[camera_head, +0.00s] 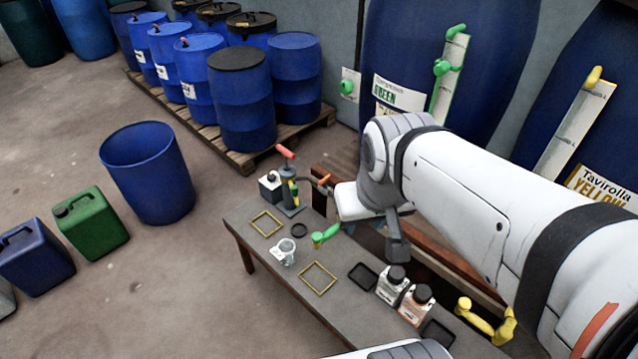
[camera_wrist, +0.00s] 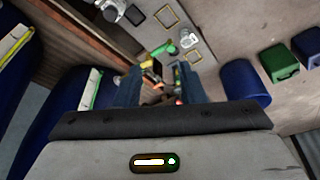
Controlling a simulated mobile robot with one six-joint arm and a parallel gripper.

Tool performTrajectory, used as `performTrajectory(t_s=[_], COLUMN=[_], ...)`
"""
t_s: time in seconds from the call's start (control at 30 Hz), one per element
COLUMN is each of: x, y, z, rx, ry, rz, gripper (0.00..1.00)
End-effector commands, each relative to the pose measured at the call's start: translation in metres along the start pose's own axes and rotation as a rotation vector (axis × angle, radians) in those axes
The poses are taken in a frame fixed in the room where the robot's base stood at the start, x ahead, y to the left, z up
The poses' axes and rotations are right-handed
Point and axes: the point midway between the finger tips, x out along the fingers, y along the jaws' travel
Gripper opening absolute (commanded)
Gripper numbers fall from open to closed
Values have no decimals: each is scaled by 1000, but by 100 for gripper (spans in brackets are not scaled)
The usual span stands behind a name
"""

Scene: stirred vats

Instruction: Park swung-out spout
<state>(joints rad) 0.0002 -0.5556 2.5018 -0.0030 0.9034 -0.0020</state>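A green spout (camera_head: 325,235) reaches out over the grey bench, left of my arm; the wrist view shows it too (camera_wrist: 162,48). An orange-red spout (camera_head: 324,183) lies near the bench's far end. A yellow spout (camera_head: 476,314) is at the lower right, beside the bench. The green-labelled blue vat (camera_head: 403,95) stands behind my arm, which hides its lower part. My gripper (camera_wrist: 160,92) has its two dark fingers well apart, with nothing clearly held. In the head view one grey finger hangs near the bench's back edge, right of the green spout, apart from it.
The bench (camera_head: 248,234) carries a clear jug (camera_head: 285,251), yellow frames, a hand pump (camera_head: 289,190) and white bottles (camera_head: 392,285). A yellow-labelled vat (camera_head: 606,130) stands right. Open floor lies left, with an open blue drum (camera_head: 150,180) and a green canister (camera_head: 92,228).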

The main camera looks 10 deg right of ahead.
Motion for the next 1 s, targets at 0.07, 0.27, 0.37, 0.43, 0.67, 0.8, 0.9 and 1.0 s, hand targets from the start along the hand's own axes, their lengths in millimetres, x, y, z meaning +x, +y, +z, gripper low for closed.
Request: performTrajectory(t_s=[0.07, 0.27, 0.37, 0.43, 0.67, 0.8, 0.9, 1.0], x=[0, 5, 18, 33, 108, 165, 210, 259], y=[0, 0, 8, 15, 12, 12, 14, 17], z=[0, -4, -16, -30, -88, -118, -136, -150], rx=[0, 14, 52, 99, 323, 467, 573, 680], ry=[0, -5, -16, -26, -68, -94, -113, -132], rz=[0, -3, -14, -25, -56, -66, -69, -67], gripper=[36, 45, 45, 45, 45, 45, 45, 45])
